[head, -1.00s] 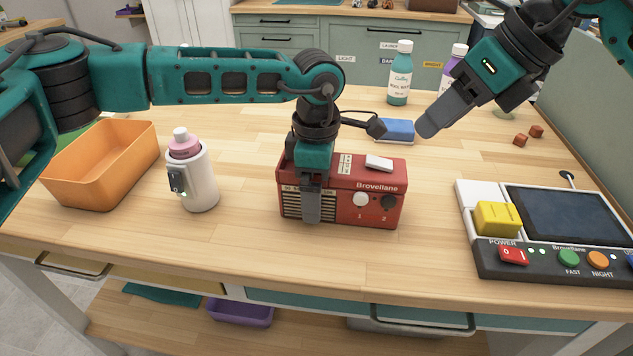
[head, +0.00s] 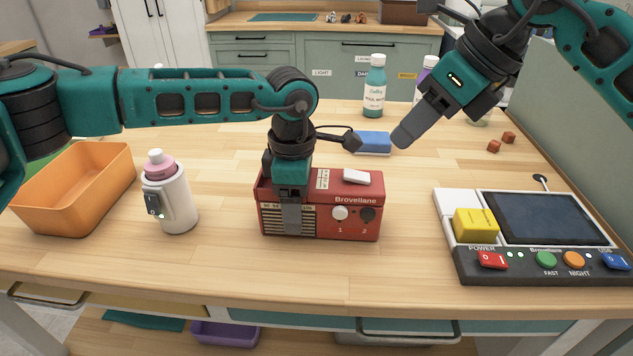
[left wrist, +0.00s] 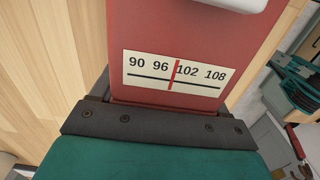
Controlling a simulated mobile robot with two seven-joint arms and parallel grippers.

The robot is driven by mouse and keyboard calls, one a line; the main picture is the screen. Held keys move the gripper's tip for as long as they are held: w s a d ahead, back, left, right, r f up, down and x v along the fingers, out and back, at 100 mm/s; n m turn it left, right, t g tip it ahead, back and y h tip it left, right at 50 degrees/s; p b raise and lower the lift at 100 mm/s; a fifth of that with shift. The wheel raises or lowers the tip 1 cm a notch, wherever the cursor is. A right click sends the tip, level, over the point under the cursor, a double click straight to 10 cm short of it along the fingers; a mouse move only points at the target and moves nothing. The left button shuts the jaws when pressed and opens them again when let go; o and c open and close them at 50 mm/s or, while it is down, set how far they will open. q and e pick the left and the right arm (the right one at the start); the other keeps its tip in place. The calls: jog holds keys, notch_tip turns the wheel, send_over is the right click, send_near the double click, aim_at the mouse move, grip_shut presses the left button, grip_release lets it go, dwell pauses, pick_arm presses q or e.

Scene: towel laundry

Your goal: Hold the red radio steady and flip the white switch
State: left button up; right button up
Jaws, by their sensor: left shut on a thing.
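The red radio (head: 345,218) stands upright on the wooden table in the head view, with a round white knob and a dark knob on its front. A white switch (head: 357,177) sits on its top, right of the dial strip; its edge also shows in the left wrist view (left wrist: 240,4). My left gripper (head: 291,215) points down and is shut on the radio's left part, one finger across the front grille. The far finger is hidden. My right gripper (head: 408,133) is in the air to the upper right of the radio, apart from it. Its fingers look together, with nothing between them.
A blue sponge-like block (head: 373,142) lies behind the radio. A control panel with a screen (head: 545,215) is at right. Bottles (head: 374,88) stand at the back. Table in front of the radio is clear.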

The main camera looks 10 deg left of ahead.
jog(key=n, duration=0.1)
jog(key=a+n, duration=0.1)
jog(key=n, duration=0.1)
jog(key=a+n, duration=0.1)
jog(key=n, duration=0.1)
jog(key=shift+s+r+h, duration=0.3)
jog(key=shift+r+h, duration=0.1)
grip_shut()
jog(key=s+a+r+n+h, duration=0.1)
jog(key=a+n, duration=0.1)
jog(key=n, duration=0.8)
jog(key=s+a+r+n+t+h, duration=0.1)
jog(key=a+n+h, duration=0.1)
jog(key=n, duration=0.8)
jog(key=shift+a+r+h, duration=0.25)
jog(key=shift+a+h, duration=0.05)
jog(key=shift+a, duration=0.35)
